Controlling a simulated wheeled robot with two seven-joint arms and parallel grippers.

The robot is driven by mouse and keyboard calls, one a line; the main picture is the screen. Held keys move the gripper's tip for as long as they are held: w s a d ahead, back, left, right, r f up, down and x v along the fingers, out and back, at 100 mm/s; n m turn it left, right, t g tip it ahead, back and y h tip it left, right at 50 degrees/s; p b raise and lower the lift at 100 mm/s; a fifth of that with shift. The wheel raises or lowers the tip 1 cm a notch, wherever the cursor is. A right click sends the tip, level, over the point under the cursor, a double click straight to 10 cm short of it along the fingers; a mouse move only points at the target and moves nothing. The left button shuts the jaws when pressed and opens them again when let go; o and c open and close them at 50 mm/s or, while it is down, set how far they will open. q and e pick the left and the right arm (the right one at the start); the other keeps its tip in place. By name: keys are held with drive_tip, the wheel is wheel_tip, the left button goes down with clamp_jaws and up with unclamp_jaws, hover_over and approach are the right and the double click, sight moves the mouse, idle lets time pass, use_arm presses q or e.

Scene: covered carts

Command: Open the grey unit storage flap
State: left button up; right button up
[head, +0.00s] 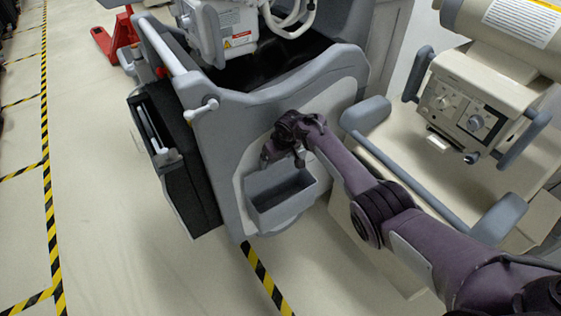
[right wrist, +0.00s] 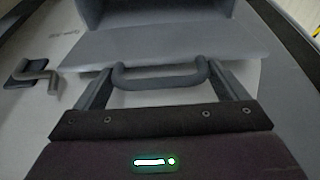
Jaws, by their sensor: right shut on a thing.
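The grey unit (head: 225,120) stands in the middle of the head view. A grey box-like storage compartment (head: 282,198) is low on its light front panel, with its inside partly visible. My right gripper (head: 283,158) is at the compartment's upper edge, reaching in from the right. In the right wrist view, its two fingers are at the ends of a grey bar handle (right wrist: 160,77), shut on it. A sloping grey panel (right wrist: 165,45) lies just beyond the handle. My left gripper is not in view.
A beige cart (head: 480,130) with a grey rail stands close on the right. A black side holder (head: 175,165) hangs on the unit's left. A small lever (right wrist: 38,78) shows left of the handle. The floor at left is clear, with yellow-black tape.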

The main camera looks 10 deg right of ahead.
drive_tip(key=shift+w+a+r, duration=0.25)
drive_tip(key=shift+w, duration=0.35)
drive_tip(key=o, duration=1)
drive_tip(key=shift+o, duration=0.3)
drive_tip(key=shift+f, duration=0.1)
drive_tip(key=p+v, duration=0.2)
drive_tip(key=v, duration=0.4)
drive_tip(key=shift+r, duration=0.2)
drive_tip(key=shift+s+d+r+p, duration=0.15)
drive_tip(key=shift+s+r+p, duration=0.1)
drive_tip(key=shift+r+p, duration=0.25)
drive_tip(key=shift+r, duration=0.1)
